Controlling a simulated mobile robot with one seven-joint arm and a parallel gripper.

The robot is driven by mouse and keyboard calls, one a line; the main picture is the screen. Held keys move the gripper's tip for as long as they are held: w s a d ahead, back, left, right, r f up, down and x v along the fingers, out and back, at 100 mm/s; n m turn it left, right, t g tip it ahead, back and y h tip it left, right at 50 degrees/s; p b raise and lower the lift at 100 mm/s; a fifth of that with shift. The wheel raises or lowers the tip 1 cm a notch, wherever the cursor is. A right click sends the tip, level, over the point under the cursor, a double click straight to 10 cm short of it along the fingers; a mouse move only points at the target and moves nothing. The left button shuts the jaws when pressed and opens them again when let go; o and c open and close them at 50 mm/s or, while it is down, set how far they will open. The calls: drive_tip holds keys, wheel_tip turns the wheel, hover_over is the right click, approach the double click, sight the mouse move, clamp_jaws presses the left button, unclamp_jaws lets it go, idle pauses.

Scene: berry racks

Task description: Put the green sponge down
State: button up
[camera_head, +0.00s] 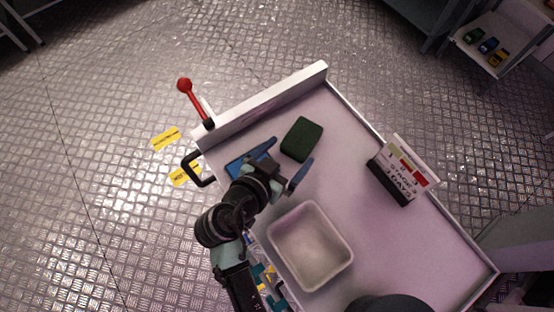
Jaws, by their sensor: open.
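The dark green sponge (302,139) lies on the pale tabletop (365,250), close to the raised back edge. My gripper (282,161) is just below and left of it in the picture, with its two blue fingers spread apart. The sponge is beyond the fingertips, roughly in line with the gap between them. Nothing shows between the fingers. A small gap seems to separate the fingers from the sponge, but the exact distance and height cannot be told from this view.
An empty white bin (310,246) stands on the table near my arm. A sign on a black base (390,182) stands at the right edge. A red-knobbed lever (194,100) and a black handle (192,168) are at the left side. The table's middle right is clear.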

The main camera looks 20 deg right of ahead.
drive_tip(key=v, duration=0.4)
drive_tip(key=shift+s+a+r, duration=0.15)
drive_tip(key=shift+a+r, duration=0.05)
drive_tip(key=w+a+r+n+t+y, duration=0.1)
drive_tip(key=w+r+t, duration=0.3)
drive_tip(key=r, duration=0.6)
drive_tip(key=w+a+r+n+t+y, duration=0.2)
drive_tip(key=w+r, duration=0.3)
drive_tip(key=r, duration=0.5)
drive_tip(key=w+a+r+n+t+y, duration=0.1)
drive_tip(key=w+r+t, duration=0.3)
drive_tip(key=r, duration=0.5)
drive_tip(key=s+a+r+n+t+y, duration=0.1)
drive_tip(key=s+r+t, duration=0.3)
drive_tip(key=r, duration=1)
drive_tip(key=s+a+r+n+t+y, duration=0.1)
drive_tip(key=s+r+n+t+y, duration=0.3)
drive_tip(key=r, duration=1.1)
drive_tip(key=s+t, duration=0.1)
drive_tip(key=s, duration=0.2)
drive_tip(key=shift+a+r+n, duration=0.15)
drive_tip(key=shift+n, duration=0.15)
drive_tip(key=shift+s, duration=0.1)
